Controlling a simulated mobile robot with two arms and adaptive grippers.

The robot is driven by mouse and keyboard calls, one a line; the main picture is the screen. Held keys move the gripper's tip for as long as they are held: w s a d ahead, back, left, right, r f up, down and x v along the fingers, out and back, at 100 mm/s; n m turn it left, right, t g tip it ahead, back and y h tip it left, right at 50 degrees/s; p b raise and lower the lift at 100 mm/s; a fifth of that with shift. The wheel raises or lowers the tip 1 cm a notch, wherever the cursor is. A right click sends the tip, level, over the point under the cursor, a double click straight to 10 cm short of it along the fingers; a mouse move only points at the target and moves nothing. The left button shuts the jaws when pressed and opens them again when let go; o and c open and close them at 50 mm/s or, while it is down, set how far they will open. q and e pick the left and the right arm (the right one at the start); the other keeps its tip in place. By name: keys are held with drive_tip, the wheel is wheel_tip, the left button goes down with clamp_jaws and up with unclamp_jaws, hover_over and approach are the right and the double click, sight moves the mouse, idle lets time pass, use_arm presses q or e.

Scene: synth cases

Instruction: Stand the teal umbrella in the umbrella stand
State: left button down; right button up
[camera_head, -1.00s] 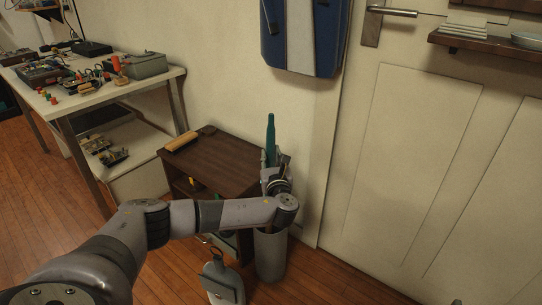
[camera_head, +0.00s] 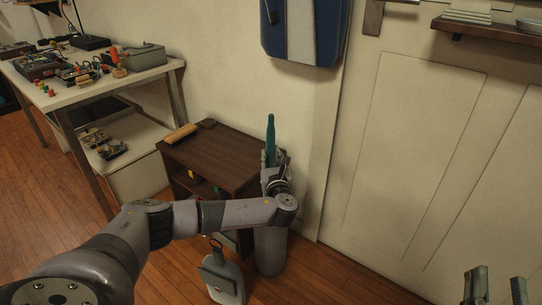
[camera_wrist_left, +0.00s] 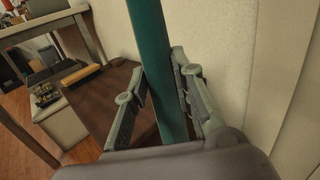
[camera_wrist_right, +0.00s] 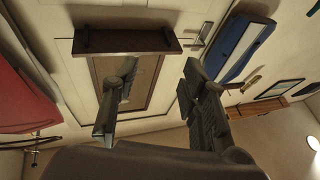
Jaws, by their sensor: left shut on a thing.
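The teal umbrella (camera_head: 270,138) stands roughly upright, its upper end showing above my left gripper (camera_head: 277,170). My left gripper is shut on it; the left wrist view shows the teal shaft (camera_wrist_left: 153,50) between the two fingers (camera_wrist_left: 165,100). The grey cylindrical umbrella stand (camera_head: 270,252) is on the floor directly below my left wrist. My wrist hides the stand's rim and the umbrella's lower part, so I cannot tell how far it is inside. My right gripper (camera_head: 495,290) is open and empty at the bottom right; it also shows in the right wrist view (camera_wrist_right: 150,95).
A dark wooden cabinet (camera_head: 225,150) with a brush on top stands just left of the stand. A cluttered workbench (camera_head: 95,85) is at left, a white door (camera_head: 410,150) at right. A blue-and-white item (camera_head: 305,30) hangs above.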

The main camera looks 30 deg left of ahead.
use_arm(q)
drive_tip(key=shift+f+b, duration=0.5)
drive_tip(key=shift+f, duration=0.45)
use_arm(e)
drive_tip(key=shift+s+r+t+y, duration=0.15)
drive_tip(key=shift+s+r+t, duration=0.3)
drive_tip(key=shift+r, duration=0.25)
drive_tip(key=shift+s+r+t+y, duration=0.1)
drive_tip(key=shift+s+r+t, duration=0.2)
drive_tip(key=shift+r+t, duration=0.35)
drive_tip(key=shift+s+r+t+y, duration=0.15)
drive_tip(key=shift+s+r+t, duration=0.25)
drive_tip(key=shift+r, duration=0.35)
use_arm(q)
drive_tip(key=c, duration=1.3)
unclamp_jaws()
drive_tip(key=shift+f, duration=0.1)
